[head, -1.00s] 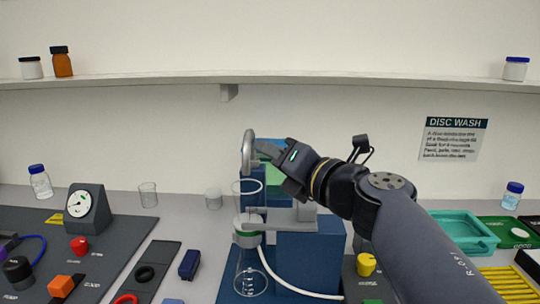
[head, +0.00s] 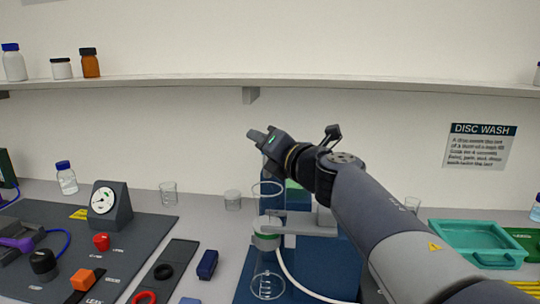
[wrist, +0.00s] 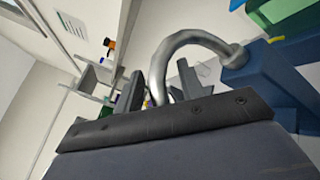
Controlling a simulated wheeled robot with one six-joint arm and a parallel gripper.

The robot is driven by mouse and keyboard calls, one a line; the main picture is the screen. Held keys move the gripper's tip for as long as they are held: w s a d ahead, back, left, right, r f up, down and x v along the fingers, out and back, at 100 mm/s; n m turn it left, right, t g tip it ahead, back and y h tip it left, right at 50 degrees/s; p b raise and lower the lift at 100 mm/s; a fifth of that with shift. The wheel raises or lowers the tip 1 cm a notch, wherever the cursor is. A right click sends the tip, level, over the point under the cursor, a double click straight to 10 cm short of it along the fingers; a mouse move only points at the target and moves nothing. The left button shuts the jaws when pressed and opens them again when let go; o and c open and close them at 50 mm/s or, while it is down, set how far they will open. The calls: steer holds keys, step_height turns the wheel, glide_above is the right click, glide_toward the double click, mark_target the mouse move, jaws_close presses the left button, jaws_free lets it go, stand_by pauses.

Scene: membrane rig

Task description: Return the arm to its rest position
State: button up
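My gripper (head: 258,136) is raised above the bench in the head view, pointing up and left over the blue rig (head: 300,260). In the wrist view its two dark fingers (wrist: 162,88) stand apart. A curved grey metal tube (wrist: 190,42) rises in front of them and bends over to a blue block (wrist: 255,72) at right. The tube's lower end overlaps the gap between the fingers, and I cannot tell whether it touches them. The tube does not show in the head view. A clear glass funnel (head: 268,196) with a clamp and flask (head: 268,284) stands below my gripper.
A shelf (head: 180,82) with bottles runs along the wall behind. A pressure gauge (head: 104,200) and knobs stand at left. A teal tray (head: 475,240) lies at right under my arm's side. The air left of my gripper is clear.

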stand_by(0.3)
steer(key=v, duration=1.1)
steer(key=w+a+m+t+h, duration=0.1)
steer(key=w+a+h, duration=0.1)
steer(key=w+a, duration=0.5)
steer(key=shift+w+m, duration=0.4)
steer(key=shift+w, duration=0.9)
steer(key=shift+f+t+h, duration=0.1)
steer(key=shift+t+h, duration=0.2)
steer(key=shift+h, duration=0.1)
